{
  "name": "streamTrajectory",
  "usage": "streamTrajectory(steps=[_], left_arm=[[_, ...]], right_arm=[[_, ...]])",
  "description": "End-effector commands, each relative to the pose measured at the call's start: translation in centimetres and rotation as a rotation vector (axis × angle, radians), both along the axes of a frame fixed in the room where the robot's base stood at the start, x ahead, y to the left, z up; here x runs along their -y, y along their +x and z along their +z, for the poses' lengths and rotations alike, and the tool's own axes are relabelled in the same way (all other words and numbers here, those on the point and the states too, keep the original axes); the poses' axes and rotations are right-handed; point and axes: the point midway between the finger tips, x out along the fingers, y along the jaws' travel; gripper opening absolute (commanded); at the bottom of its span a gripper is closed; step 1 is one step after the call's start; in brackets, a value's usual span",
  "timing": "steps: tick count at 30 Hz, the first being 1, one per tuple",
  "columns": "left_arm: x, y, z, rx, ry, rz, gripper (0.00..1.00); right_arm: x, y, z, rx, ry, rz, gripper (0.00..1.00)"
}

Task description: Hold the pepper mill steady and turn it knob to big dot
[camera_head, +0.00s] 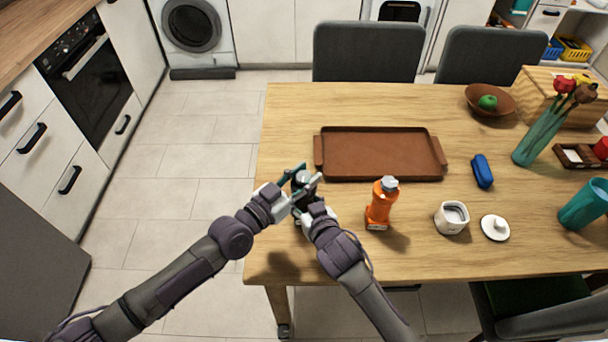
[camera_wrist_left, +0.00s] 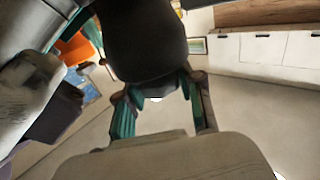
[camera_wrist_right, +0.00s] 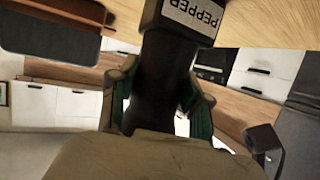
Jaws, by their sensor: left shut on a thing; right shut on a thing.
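The pepper mill (camera_head: 302,180) stands near the table's left front edge, dark with a grey top, mostly hidden by my grippers. My left gripper (camera_head: 293,184) is shut on it from the left. In the left wrist view the dark mill (camera_wrist_left: 145,40) sits between the teal finger pads. My right gripper (camera_head: 308,201) is shut on it from the front right. In the right wrist view the mill's dark body (camera_wrist_right: 158,75) is between the fingers, with a white PEPPER label close by. I cannot make out any dot marks or the knob's setting.
An orange bottle (camera_head: 380,205) stands close to the right of my right gripper. A brown tray (camera_head: 380,153) lies behind. A white cup (camera_head: 451,218), a white lid (camera_head: 495,228) and a blue case (camera_head: 482,171) are farther right. The table's left edge is close.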

Motion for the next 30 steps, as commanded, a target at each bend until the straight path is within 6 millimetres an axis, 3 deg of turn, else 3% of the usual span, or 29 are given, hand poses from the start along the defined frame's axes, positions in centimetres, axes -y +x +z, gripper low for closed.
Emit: streamTrajectory(steps=[19,30], left_arm=[[0.25,0.02,0.37,0.010,-0.004,-0.245,0.02],[0.06,-0.04,0.15,0.001,-0.004,-0.266,0.02]], right_arm=[[-0.32,-0.17,-0.05,-0.002,0.002,0.006,0.06],[-0.25,-0.16,-0.08,-0.001,0.001,0.005,0.06]])
